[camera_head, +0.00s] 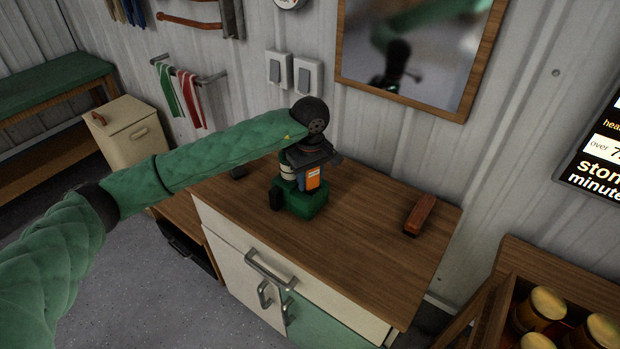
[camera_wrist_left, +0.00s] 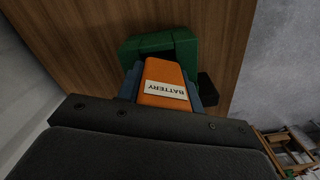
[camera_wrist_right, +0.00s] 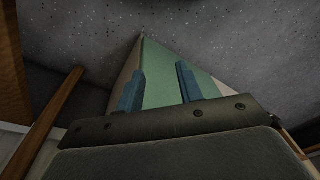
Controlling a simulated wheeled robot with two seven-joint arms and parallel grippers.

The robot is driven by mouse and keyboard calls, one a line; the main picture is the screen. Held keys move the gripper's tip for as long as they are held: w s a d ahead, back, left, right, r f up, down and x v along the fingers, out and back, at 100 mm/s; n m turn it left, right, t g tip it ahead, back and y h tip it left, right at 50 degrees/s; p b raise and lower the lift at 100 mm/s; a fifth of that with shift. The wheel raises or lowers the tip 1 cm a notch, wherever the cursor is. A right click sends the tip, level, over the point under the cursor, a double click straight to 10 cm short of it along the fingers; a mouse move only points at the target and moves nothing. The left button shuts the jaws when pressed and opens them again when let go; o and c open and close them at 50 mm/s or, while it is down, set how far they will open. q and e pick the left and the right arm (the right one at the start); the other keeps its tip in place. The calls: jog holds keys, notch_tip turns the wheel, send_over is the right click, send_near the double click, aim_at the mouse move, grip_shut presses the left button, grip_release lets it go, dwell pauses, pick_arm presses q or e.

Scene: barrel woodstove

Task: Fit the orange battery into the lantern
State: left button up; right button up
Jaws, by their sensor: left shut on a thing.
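The orange battery (camera_head: 313,179) is upright between the fingers of my left gripper (camera_head: 305,180), right at the green lantern (camera_head: 303,203) on the wooden cabinet top. In the left wrist view the battery (camera_wrist_left: 166,84), with its "BATTERY" label, sits between the blue fingers, and the lantern's green body (camera_wrist_left: 184,50) is just beyond it. I cannot tell how deep the battery's lower end is in the lantern. My right gripper (camera_wrist_right: 158,88) shows in the right wrist view with its blue fingers apart and nothing between them.
A reddish-brown block (camera_head: 420,214) lies on the right of the cabinet top (camera_head: 365,235). A framed mirror (camera_head: 415,60) and switches (camera_head: 293,72) are on the wall behind. A crate (camera_head: 490,320) with jars stands at lower right. The cabinet top between lantern and block is clear.

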jog(key=shift+r, duration=0.15)
pick_arm(q)
jog(key=shift+f, duration=0.1)
pick_arm(e)
jog(key=shift+w+d+r, duration=0.15)
jog(key=shift+d+r, duration=0.1)
jog(key=shift+r, duration=0.2)
jog(key=shift+r, duration=0.1)
pick_arm(q)
jog(key=shift+b, duration=0.3)
jog(key=shift+f, duration=0.1)
jog(key=o, duration=1.2)
jog(key=shift+c, duration=0.2)
pick_arm(e)
jog(key=shift+a+r, duration=0.4)
jog(key=shift+r, duration=0.05)
jog(key=shift+w+d, duration=0.1)
jog(key=shift+d, duration=0.05)
